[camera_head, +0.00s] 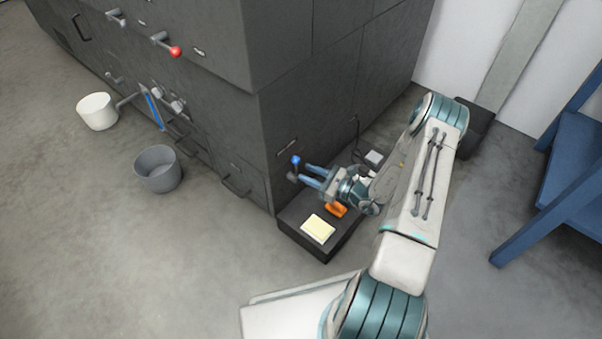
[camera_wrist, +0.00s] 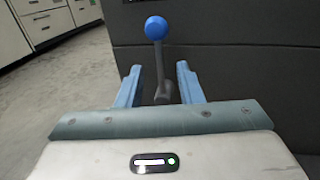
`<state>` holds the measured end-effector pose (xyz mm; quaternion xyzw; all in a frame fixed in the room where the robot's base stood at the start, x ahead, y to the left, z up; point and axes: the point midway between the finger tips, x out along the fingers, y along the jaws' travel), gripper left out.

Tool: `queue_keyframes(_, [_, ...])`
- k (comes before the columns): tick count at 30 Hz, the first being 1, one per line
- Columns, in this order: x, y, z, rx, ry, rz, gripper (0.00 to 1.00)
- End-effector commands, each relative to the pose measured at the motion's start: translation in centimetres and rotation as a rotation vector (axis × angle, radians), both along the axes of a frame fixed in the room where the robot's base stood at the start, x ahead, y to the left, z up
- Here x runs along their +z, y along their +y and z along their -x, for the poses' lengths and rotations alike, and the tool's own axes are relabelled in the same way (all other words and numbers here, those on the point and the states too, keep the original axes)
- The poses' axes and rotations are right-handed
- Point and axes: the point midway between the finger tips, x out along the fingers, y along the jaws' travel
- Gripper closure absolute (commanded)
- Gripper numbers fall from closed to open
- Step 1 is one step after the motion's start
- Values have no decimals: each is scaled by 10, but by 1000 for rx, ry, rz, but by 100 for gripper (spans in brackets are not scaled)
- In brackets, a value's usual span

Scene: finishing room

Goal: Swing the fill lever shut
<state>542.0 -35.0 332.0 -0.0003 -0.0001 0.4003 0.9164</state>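A short dark lever with a round blue knob stands out from the side of the dark grey cabinet; I take it for the fill lever (camera_wrist: 156,28). In the head view its blue knob (camera_head: 295,160) is just left of the fingertips. My gripper (camera_head: 308,174) reaches toward it above a low dark box. In the wrist view my gripper (camera_wrist: 160,84) has its two blue fingers spread, one on each side of the lever's stem. The knob rises above the fingertips. I see a gap on both sides of the stem. The lever's base is partly hidden behind my gripper.
The dark cabinet (camera_head: 330,100) carries other levers, including a red-knobbed one (camera_head: 175,51) and a blue-handled one (camera_head: 152,108). The low box (camera_head: 322,247) holds a yellow pad (camera_head: 318,229) and an orange object (camera_head: 336,209). Buckets (camera_head: 158,169) stand left; a blue frame (camera_head: 572,165) stands right.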

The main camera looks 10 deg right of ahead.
Motion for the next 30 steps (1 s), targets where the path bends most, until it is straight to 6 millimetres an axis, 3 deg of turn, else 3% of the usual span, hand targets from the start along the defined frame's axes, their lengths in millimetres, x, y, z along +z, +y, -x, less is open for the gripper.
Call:
queue_keyframes(7, [-1, 23, -21, 2, -1, 0, 67])
queue_keyframes(18, [0, 27, -24, 1, 0, 0, 67])
queue_keyframes(22, [0, 26, -24, 1, 0, 0, 100])
queue_keyframes(30, [1, 26, -21, 1, 5, -8, 100])
